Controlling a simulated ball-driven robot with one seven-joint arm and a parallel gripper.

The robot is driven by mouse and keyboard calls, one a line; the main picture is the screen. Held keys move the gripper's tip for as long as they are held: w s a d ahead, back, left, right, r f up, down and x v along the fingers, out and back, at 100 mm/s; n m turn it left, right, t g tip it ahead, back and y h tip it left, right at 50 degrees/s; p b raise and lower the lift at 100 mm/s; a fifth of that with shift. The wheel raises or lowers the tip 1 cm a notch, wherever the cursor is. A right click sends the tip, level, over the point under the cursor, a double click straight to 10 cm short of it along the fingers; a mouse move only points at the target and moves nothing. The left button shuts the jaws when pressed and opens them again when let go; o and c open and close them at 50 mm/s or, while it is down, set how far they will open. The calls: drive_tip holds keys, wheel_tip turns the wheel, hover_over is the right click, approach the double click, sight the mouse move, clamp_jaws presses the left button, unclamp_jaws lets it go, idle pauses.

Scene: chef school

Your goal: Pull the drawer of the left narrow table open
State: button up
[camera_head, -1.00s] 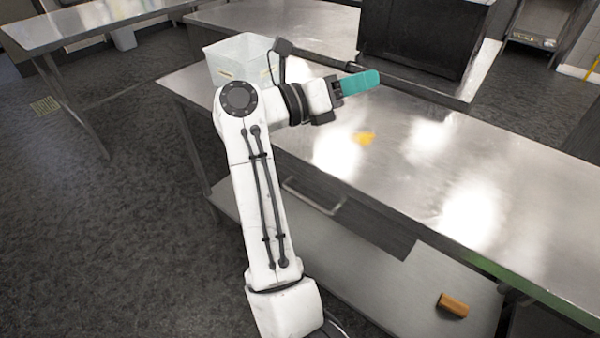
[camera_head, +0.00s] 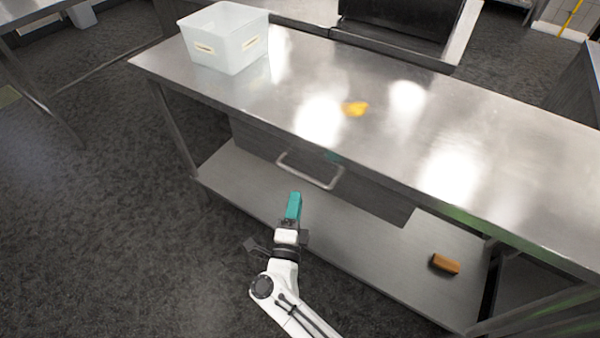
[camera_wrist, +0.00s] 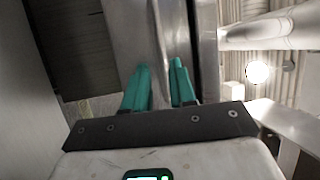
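The metal table (camera_head: 235,105) has a drawer (camera_head: 365,195) under its top with a flat, dark metal front. A pale bar handle (camera_head: 312,180) stands out from that front; the drawer looks shut. My gripper (camera_head: 294,197), with teal fingers, is in front of the drawer, just below the handle in the head picture. It looks apart from the handle, though the depth gap is hard to judge. In the wrist view the two fingers (camera_wrist: 160,75) stand apart with nothing clearly between them. Metal surfaces lie beyond the fingertips there; I cannot surely pick out the handle.
A white plastic bin (camera_head: 225,50) stands on the far left of the tabletop. A yellow item (camera_head: 355,108) lies near its middle. A brown block (camera_head: 445,264) lies on the lower shelf (camera_head: 235,180). Open dark floor (camera_head: 120,220) lies to the left.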

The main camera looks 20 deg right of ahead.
sight(301, 173)
drive_tip(key=x, duration=0.8)
drive_tip(key=shift+w+d, duration=0.15)
drive_tip(key=shift+w, duration=0.2)
clamp_jaws()
